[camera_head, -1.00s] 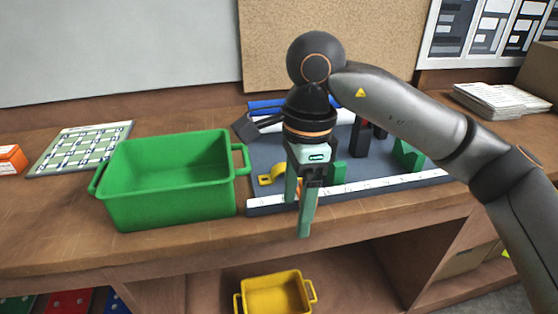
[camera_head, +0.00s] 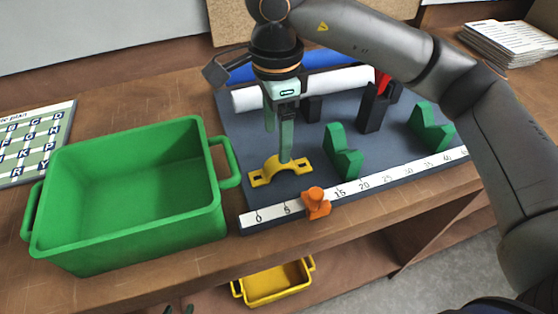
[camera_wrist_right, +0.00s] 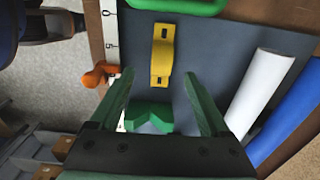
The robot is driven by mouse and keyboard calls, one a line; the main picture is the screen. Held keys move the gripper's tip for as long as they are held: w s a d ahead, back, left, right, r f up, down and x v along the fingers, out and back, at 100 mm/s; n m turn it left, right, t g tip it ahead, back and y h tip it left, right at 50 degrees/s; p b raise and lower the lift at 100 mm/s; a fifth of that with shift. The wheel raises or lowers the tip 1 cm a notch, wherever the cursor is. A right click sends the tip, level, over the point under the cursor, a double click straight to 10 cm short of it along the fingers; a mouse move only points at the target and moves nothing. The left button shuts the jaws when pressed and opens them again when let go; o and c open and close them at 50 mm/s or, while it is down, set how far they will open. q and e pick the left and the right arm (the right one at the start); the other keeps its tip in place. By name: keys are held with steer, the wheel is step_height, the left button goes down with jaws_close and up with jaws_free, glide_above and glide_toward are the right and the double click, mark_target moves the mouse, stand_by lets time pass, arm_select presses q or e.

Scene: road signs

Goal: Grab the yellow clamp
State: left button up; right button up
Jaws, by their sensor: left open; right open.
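The yellow clamp (camera_head: 272,170), an arched strap with a slotted tab at each end, lies on the dark grey mat near its front left corner. It also shows in the right wrist view (camera_wrist_right: 161,56), ahead of the fingertips. My right gripper (camera_head: 278,146) is open and empty, pointing down just above and behind the clamp. In the wrist view its fingers (camera_wrist_right: 159,76) are spread on either side of the clamp's line, with no grip on it. My left gripper (camera_head: 178,309) barely shows at the bottom edge, its fingertips apart.
A green crate (camera_head: 215,205) stands left of the mat (camera_head: 235,135). Green V-blocks (camera_head: 340,155), black blocks (camera_head: 372,110) and an orange piece (camera_head: 316,203) stand right of the clamp. White (camera_head: 300,88) and blue tubes lie behind. A yellow bin (camera_head: 272,290) sits below.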

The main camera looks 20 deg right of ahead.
mark_target(277, 164)
step_height(277, 164, down, 3)
steer(key=f, duration=0.2)
steer(key=d+f+p, duration=0.1)
steer(key=f, duration=0.1)
steer(key=shift+w+f+p, duration=0.1)
steer(key=shift+w+p, duration=0.05)
steer(key=shift+p, duration=0.15)
steer(key=shift+a+f, duration=0.1)
steer(key=shift+f, duration=0.4)
jaws_close()
